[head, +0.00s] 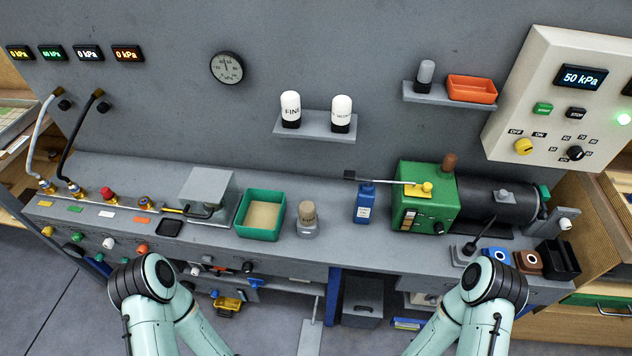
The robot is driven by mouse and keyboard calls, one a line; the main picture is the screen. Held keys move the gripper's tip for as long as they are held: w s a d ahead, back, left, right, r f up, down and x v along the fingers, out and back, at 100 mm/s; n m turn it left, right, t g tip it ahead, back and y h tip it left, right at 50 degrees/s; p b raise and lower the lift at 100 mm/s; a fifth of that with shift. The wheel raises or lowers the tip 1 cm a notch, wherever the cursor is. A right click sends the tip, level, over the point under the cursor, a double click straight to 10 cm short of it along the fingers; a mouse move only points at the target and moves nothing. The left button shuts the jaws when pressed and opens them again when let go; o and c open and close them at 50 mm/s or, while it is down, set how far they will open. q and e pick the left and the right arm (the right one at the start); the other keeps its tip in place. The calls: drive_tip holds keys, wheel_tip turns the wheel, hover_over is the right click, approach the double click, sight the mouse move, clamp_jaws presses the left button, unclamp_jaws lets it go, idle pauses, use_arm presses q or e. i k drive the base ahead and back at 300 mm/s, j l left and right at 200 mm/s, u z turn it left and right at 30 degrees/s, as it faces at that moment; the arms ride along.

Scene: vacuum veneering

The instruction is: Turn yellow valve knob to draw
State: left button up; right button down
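A row of small coloured knobs sits on the bench's front face at the left. The yellow valve knob (47,231) is at the left end of this row. A green knob (77,236), a white knob (108,243) and an orange knob (142,248) follow to its right. Matching coloured labels lie on the bench top above them. The yellow knob's setting is too small to read. My two arms rise from the bottom edge and bend at dark joints in front of the bench. Neither gripper shows, and nothing of mine touches the yellow knob.
Hoses and fittings (107,194) stand on the bench's left end. A green tray (242,230), a blue bottle (364,205) and a green machine (428,208) stand farther right. Another yellow knob (523,146) is on the wall control panel (601,70). Floor at the lower left is clear.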

sight(49, 230)
drive_tip(key=u, duration=2.05)
drive_tip(key=i+j, duration=0.55)
drive_tip(key=i, duration=0.2)
drive_tip(key=i+j, duration=0.55)
drive_tip(key=i, duration=0.2)
drive_tip(key=i+j, duration=0.55)
drive_tip(key=i, duration=0.2)
drive_tip(key=l+z, duration=0.05)
